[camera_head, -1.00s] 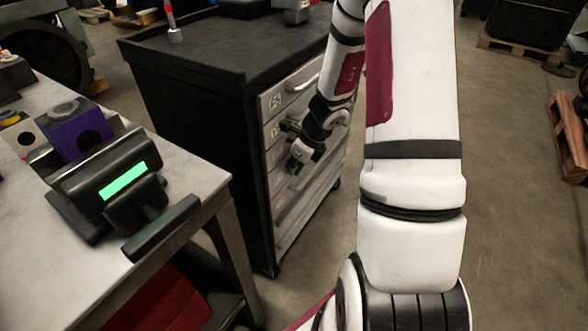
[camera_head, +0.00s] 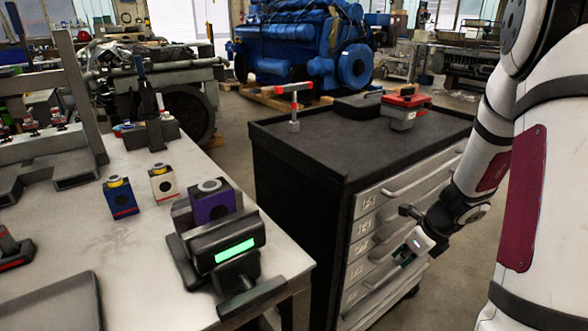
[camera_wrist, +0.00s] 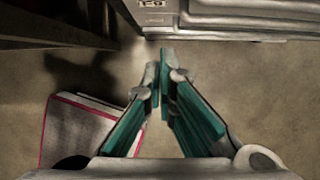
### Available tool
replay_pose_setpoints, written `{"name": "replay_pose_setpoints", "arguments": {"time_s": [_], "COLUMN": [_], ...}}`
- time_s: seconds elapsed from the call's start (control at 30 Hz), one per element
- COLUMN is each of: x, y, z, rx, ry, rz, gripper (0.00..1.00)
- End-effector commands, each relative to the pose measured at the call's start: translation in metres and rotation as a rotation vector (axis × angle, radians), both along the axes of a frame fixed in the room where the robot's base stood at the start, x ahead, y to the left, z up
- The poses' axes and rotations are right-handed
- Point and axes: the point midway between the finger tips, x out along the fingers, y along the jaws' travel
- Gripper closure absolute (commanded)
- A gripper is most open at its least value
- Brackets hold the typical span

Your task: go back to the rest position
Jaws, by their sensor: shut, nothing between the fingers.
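My gripper (camera_head: 404,252) hangs in front of the drawer fronts of the black tool cabinet (camera_head: 300,148) in the head view. It points down and to the left. In the wrist view my gripper (camera_wrist: 166,72) shows two green-padded fingers that meet at the tips with nothing between them. Below them is bare floor (camera_wrist: 230,80), with the cabinet's lower edge (camera_wrist: 230,28) at the top of the picture. My white arm with dark red panels fills the right of the head view.
A workbench (camera_head: 150,245) on the left carries a vise-like device with a green display (camera_head: 234,251) and several small coloured blocks. A red-and-white object (camera_wrist: 75,130) lies low left in the wrist view. A blue engine (camera_head: 290,45) stands behind.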

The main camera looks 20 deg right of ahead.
Motion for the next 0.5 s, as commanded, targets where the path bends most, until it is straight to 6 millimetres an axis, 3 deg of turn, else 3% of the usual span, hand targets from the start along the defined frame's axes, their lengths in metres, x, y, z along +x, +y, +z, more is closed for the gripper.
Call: {"name": "replay_pose_setpoints", "arguments": {"time_s": [0.17, 0.33, 0.5], "x": [0.005, 0.005, -0.020], "y": [0.017, 0.073, 0.137], "z": [0.019, 0.075, 0.131], "rx": [-0.018, -0.088, -0.189], "ry": [-0.028, -0.110, -0.190], "rz": [0.108, 0.476, 0.930], "gripper": [1.00, 1.00, 1.00]}}
